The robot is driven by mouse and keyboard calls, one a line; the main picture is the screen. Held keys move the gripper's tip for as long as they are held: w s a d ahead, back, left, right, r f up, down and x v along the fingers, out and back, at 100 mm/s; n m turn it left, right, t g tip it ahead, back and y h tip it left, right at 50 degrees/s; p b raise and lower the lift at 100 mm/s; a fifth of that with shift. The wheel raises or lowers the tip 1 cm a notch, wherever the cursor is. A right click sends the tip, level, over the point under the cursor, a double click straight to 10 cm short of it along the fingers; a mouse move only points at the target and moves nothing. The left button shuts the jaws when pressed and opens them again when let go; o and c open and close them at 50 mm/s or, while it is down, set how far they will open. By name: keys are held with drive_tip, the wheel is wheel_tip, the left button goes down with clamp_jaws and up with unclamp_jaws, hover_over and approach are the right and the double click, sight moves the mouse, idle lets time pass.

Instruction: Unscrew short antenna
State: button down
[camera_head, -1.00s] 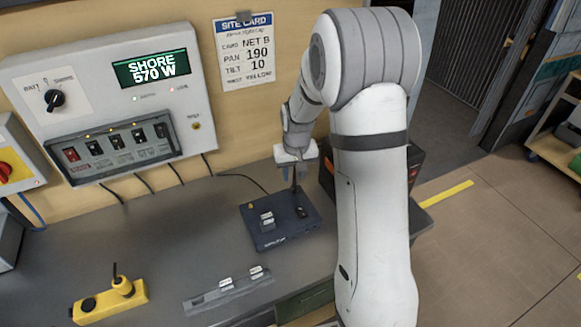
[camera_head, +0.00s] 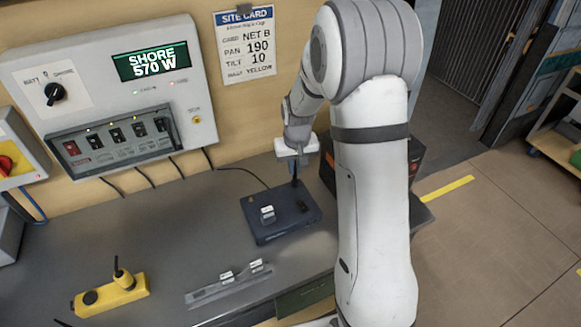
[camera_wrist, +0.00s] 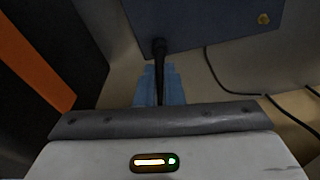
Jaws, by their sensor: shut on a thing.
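The short black antenna (camera_wrist: 159,52) runs between the blue finger pads of my gripper (camera_wrist: 160,86) in the wrist view. My gripper (camera_head: 296,164) is shut on it. In the head view the antenna (camera_head: 295,181) shows as a thin dark rod below the jaws, at the far right part of the dark blue box (camera_head: 265,229). The box (camera_wrist: 215,28) also shows in the wrist view, where the antenna's thicker end overlaps it. I cannot tell whether that end is still threaded in. The antenna's other end is hidden by my gripper.
A yellow block (camera_head: 132,293) with a black stub and a grey strip (camera_head: 215,293) with small labelled pieces lie on the grey bench (camera_head: 180,230). A dark box with an orange part (camera_head: 416,155) stands behind my arm. A power panel (camera_head: 185,85) hangs on the wall.

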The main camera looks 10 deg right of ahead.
drive_tip(key=n, duration=0.3)
drive_tip(key=shift+w+b, duration=0.1)
drive_tip(key=shift+b, duration=0.3)
drive_tip(key=shift+r+n, duration=0.1)
drive_tip(key=shift+n, duration=0.4)
drive_tip(key=shift+w+y, duration=0.1)
drive_tip(key=shift+y, duration=0.2)
drive_tip(key=shift+r+n+b, duration=0.1)
drive_tip(key=shift+n+b, duration=0.65)
drive_tip(key=shift+n, duration=1.25)
